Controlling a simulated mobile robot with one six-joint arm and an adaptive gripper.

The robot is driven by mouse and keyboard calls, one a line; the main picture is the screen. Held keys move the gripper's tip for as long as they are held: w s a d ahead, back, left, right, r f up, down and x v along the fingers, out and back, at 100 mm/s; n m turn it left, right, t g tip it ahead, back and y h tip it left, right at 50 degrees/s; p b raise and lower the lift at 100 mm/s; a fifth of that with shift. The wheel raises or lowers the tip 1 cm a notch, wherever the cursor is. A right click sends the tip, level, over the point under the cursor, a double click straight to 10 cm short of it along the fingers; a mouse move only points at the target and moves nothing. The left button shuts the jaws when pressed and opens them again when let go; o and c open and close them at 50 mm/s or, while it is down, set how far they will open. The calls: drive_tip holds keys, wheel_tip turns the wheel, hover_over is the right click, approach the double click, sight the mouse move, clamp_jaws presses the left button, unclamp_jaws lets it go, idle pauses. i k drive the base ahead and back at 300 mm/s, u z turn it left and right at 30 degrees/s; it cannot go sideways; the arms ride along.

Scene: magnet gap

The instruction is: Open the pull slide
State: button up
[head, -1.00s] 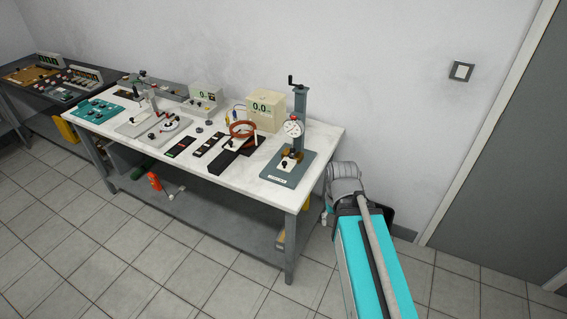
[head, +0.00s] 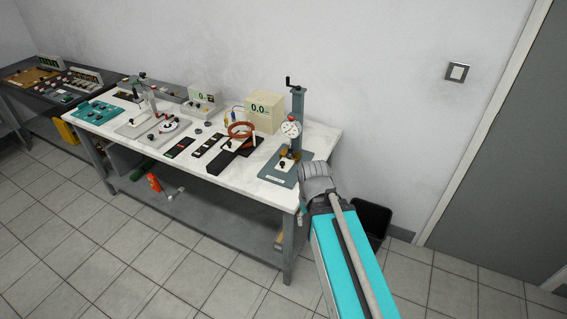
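A white-topped bench (head: 240,182) stands against the wall with several instruments on it. Near its right end is a grey-green stand (head: 297,105) with a crank on top, a round dial gauge (head: 291,129) and a small white block with a black knob (head: 286,163). Left of it, a copper-coloured ring (head: 241,130) sits by a long black bar (head: 226,163). I cannot tell which part is the pull slide. My arm reaches up from the bottom to the bench's front right corner, its end overlapping the stand's base in the picture. My gripper's fingers do not show.
A cream box with a display (head: 265,110) stands behind the ring. Black strips (head: 180,147) lie along the bench's front. A dark bin (head: 373,220) stands on the floor right of my arm. Open tiled floor lies in front of the bench.

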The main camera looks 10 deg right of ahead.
sight(287, 159)
drive_tip(key=u, duration=0.1)
drive_tip(key=i, duration=1)
drive_tip(key=z, duration=0.1)
